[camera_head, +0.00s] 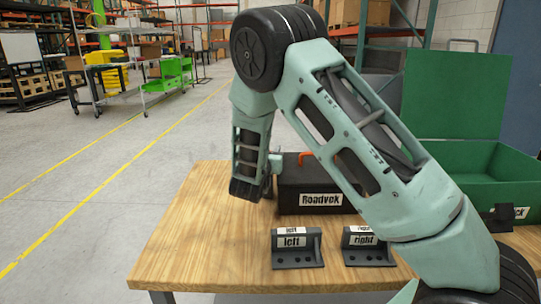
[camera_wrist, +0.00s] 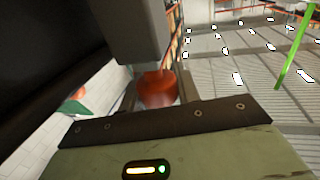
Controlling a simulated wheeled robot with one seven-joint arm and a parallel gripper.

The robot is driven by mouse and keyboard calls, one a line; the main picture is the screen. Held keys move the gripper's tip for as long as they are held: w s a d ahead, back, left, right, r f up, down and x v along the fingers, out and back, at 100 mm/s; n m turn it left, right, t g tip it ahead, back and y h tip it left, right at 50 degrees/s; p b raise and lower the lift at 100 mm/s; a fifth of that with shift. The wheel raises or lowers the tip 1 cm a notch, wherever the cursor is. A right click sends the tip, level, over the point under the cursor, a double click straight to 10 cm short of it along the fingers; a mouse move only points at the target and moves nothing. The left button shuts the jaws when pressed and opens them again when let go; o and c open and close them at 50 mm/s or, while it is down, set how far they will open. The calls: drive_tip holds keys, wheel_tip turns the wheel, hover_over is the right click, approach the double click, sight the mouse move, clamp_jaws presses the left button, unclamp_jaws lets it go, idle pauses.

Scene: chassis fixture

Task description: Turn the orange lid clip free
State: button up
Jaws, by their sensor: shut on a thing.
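A black box (camera_head: 327,182) with a "Roadvek" label stands on the wooden table. The orange lid clip (camera_head: 305,156) shows at its top, towards the left end. My gripper (camera_head: 277,160) is at the box's upper left, partly hidden by my own arm. In the wrist view the orange lid clip (camera_wrist: 158,90) sits between dark parts of my gripper, which is shut on it. Most of the clip and its contact with the fingers is hidden, so I cannot tell how far it is turned.
Two dark brackets, labelled left (camera_head: 297,250) and right (camera_head: 367,246), stand on the table (camera_head: 205,235) in front of the box. An open green case (camera_head: 490,175) is at the right. The table's left part is bare. Shelving and carts are far behind.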

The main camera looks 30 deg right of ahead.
drive_tip(key=shift+r+n+t+y, duration=0.1)
drive_tip(key=shift+n+t+y, duration=0.3)
drive_tip(key=shift+t, duration=0.1)
drive_tip(key=o, duration=1)
drive_tip(key=b+v, duration=0.2)
drive_tip(key=v, duration=1.5)
drive_tip(key=shift+s+a, duration=0.1)
drive_tip(key=shift+a, duration=0.15)
